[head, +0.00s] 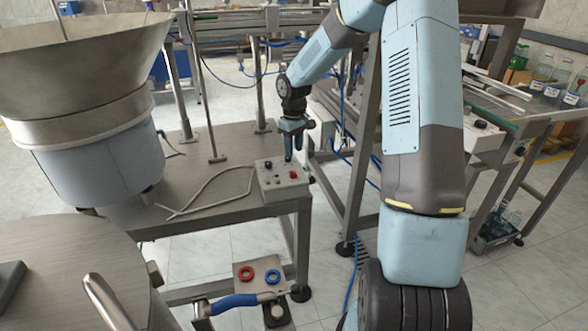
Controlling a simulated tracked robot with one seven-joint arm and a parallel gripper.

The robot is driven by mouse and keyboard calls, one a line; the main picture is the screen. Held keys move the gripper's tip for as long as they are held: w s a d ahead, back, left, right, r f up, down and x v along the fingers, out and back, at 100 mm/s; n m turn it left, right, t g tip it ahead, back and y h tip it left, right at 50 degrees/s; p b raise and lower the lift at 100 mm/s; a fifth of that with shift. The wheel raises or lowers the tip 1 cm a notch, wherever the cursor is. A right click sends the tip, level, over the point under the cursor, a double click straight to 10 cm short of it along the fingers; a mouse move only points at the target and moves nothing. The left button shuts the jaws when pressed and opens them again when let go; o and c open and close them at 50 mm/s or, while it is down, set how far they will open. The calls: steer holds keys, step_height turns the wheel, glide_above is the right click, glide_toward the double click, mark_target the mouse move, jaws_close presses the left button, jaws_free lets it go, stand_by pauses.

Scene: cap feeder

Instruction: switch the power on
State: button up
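A small light-grey control box (282,180) sits at the right end of the steel table. Its top carries a red switch (293,174) on the right and a few small dark knobs or buttons. My gripper (289,158) points down just above the back edge of the box, behind and slightly left of the red switch. Its fingers look close together, but they are too small to tell whether they are open or shut. I cannot tell whether the fingertips touch the box. Nothing is visibly held.
A large metal feeder bowl (85,120) stands at the left of the steel table (215,207). A pale cable (205,185) lies on the table left of the box. A lower panel (262,275) has red and blue rings. A conveyor frame (365,140) stands right, behind my arm.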

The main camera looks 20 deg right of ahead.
mark_target(293, 172)
step_height(293, 172, down, 9)
steer(key=shift+f, duration=0.2)
stand_by(0.4)
jaws_close()
